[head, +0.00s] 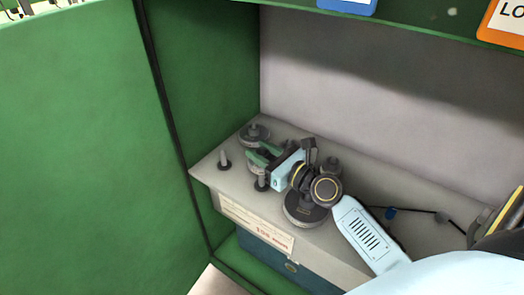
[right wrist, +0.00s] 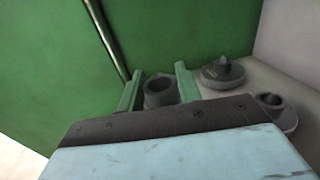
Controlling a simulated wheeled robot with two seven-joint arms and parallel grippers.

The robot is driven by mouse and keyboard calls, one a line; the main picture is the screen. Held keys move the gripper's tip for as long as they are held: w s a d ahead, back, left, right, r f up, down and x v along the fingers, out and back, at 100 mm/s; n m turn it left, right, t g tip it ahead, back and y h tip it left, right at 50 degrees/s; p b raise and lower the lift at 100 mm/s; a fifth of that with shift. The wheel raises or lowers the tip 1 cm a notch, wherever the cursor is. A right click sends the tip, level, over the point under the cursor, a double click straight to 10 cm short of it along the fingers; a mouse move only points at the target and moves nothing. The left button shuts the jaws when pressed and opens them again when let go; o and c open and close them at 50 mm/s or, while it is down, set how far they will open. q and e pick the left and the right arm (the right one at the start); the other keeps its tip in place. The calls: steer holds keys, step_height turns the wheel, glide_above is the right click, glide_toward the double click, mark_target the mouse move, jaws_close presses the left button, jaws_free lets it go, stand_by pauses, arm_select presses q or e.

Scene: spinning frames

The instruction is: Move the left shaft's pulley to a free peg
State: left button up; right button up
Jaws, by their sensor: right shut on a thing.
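My right gripper (head: 266,154) is over the left part of a grey shelf (head: 205,173). Its green fingers are shut on a dark grey pulley (head: 257,168); in the right wrist view its round hollow hub (right wrist: 160,92) stands between the fingers (right wrist: 157,92). Whether the pulley touches the shelf or a peg is hard to tell. A bare upright peg (head: 224,158) stands at the left end of the shelf. A second dark peg or post (head: 261,184) is partly hidden below the fingers. My left gripper is not in view.
Another pulley (head: 254,132) sits at the back left; it also shows in the right wrist view (right wrist: 222,74). A large dark disc (head: 305,210) lies below my wrist. A green cabinet wall (head: 200,75) closes the left side. A black cord (head: 420,210) runs at right.

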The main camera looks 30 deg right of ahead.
steer(key=shift+f+b, duration=0.7)
steer(key=shift+f, duration=0.15)
steer(key=shift+f, duration=0.15)
